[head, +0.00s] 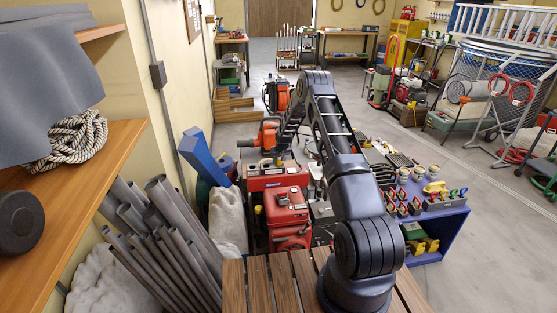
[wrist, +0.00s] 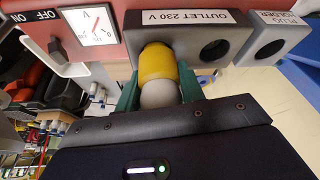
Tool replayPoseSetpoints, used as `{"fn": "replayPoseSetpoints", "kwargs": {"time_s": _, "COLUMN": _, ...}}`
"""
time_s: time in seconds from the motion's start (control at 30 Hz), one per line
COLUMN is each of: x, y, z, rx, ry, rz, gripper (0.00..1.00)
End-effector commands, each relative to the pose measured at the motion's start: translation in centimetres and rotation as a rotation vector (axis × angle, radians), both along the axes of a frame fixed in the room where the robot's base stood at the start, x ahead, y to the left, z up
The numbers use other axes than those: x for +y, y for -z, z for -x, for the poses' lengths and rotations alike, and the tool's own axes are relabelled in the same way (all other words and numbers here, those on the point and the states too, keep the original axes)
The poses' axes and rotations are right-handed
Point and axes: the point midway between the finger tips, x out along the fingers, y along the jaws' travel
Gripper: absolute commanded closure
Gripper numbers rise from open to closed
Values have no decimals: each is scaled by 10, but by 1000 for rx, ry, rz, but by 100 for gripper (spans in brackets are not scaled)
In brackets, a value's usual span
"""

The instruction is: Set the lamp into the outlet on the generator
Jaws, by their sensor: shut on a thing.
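In the wrist view, my gripper (wrist: 158,88) has its green fingers closed around the lamp (wrist: 157,75), which has a yellow body and a pale rounded end toward the palm. The far end of the yellow body is at the left side of the grey outlet box (wrist: 185,27), labelled "OUTLET 230 V", and covers most of a dark opening there. I cannot tell how far it goes in. A second round outlet opening, to its right, is empty. The red generator (head: 286,212) stands beyond the wooden slats in the head view; my gripper is not clear there.
In the wrist view, a plug holder (wrist: 277,38) is right of the outlet; a dial (wrist: 96,24) and an ON/OFF switch (wrist: 57,45) are left. In the head view, grey pipes (head: 165,245) lean at left, and a blue tool bench (head: 437,222) stands right.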

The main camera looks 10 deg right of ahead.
Motion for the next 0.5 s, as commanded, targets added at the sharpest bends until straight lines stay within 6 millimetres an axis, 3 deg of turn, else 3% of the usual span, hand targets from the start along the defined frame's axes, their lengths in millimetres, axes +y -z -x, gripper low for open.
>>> {"fn": "replayPoseSetpoints", "kwargs": {"time_s": 0.37, "x": 0, "y": 8, "z": 0, "rx": 0, "ry": 0, "rz": 0, "gripper": 85}}
{"fn": "replayPoseSetpoints", "kwargs": {"time_s": 0.4, "x": 0, "y": 8, "z": 0, "rx": 0, "ry": 0, "rz": 0, "gripper": 59}}
{"fn": "replayPoseSetpoints", "kwargs": {"time_s": 0.5, "x": 0, "y": 8, "z": 0, "rx": 0, "ry": 0, "rz": 0, "gripper": 40}}
